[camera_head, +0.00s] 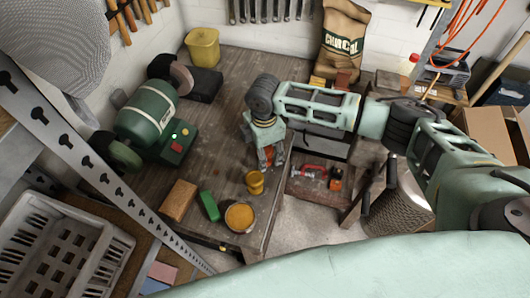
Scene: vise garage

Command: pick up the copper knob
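My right gripper (267,164) points down over the right part of the wooden workbench (225,120), behind the small yellow cup (255,182). A small orange-brown patch (267,153) shows between its fingers. It may be the copper knob, but the gripper hides most of it, and I cannot tell whether the fingers touch it. No other copper knob can be made out. My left gripper is not in view.
A green bench grinder (148,112) stands on the bench's left. A brown block (179,200), a green block (209,206) and a yellow tin (239,217) lie near the front edge.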

